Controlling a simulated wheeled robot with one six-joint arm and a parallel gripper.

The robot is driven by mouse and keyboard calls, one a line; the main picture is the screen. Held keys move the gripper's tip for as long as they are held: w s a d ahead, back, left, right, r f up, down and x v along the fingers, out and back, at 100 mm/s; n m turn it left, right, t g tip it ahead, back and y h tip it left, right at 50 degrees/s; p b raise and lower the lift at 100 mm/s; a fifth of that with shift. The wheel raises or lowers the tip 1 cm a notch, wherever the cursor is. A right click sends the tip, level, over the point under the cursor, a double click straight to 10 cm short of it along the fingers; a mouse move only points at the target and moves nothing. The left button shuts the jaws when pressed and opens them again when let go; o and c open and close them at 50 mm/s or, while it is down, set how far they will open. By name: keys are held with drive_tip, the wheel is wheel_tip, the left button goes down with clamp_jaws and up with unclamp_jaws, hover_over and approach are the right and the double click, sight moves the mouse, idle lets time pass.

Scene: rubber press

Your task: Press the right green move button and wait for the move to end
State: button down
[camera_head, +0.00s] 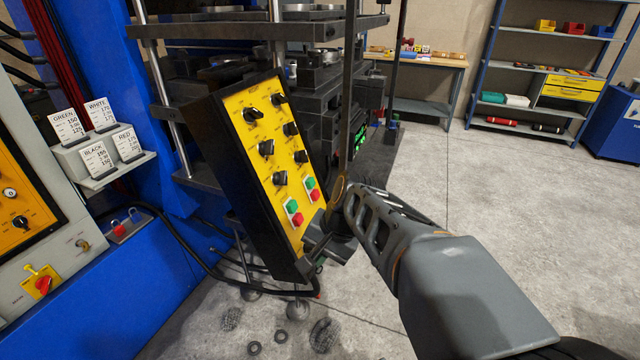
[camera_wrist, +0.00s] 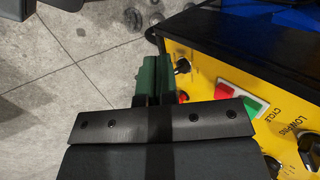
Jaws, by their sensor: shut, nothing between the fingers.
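The yellow control panel (camera_head: 262,120) on a tilted black box carries two pairs of buttons near its lower end. The right green button (camera_head: 309,182) sits above a red button (camera_head: 314,195); the left green button (camera_head: 292,205) also has a red one (camera_head: 297,219) below it. My gripper (camera_head: 322,242) is shut and empty by the panel's lower right edge, apart from the right green button. In the wrist view the green fingers (camera_wrist: 149,80) show beside the panel; a green button (camera_wrist: 256,103) and a red one near "CYCLE" are seen. My gripper hides part of the panel there; contact cannot be told.
Several black knobs (camera_head: 266,148) stick out higher on the panel. The press (camera_head: 320,90) stands behind it. A cable and small round parts (camera_head: 298,310) lie on the floor below. Open floor (camera_head: 500,190) is to the right, before a workbench (camera_head: 430,62) and blue shelf.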

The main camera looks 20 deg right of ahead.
drive_tip(key=w+d+r+m+t+y, duration=0.45)
drive_tip(key=w+d+m, duration=0.35)
drive_tip(key=m, duration=0.4)
drive_tip(key=m+t+y, duration=0.2)
drive_tip(key=m+t, duration=0.1)
drive_tip(key=m, duration=0.3)
approach(313, 183)
drive_tip(key=v, duration=0.7)
drive_tip(key=shift+a+r+b, duration=0.1)
drive_tip(key=shift+a+b, duration=0.25)
drive_tip(key=shift+b, duration=0.05)
drive_tip(key=shift+w+a, duration=0.1)
drive_tip(key=shift+w, duration=0.05)
drive_tip(key=x, duration=1.3)
drive_tip(key=shift+w+a+f+p, duration=0.1)
drive_tip(key=shift+w+f+p, duration=0.2)
drive_tip(key=shift+w+p, duration=0.05)
drive_tip(key=shift+w+a, duration=0.1)
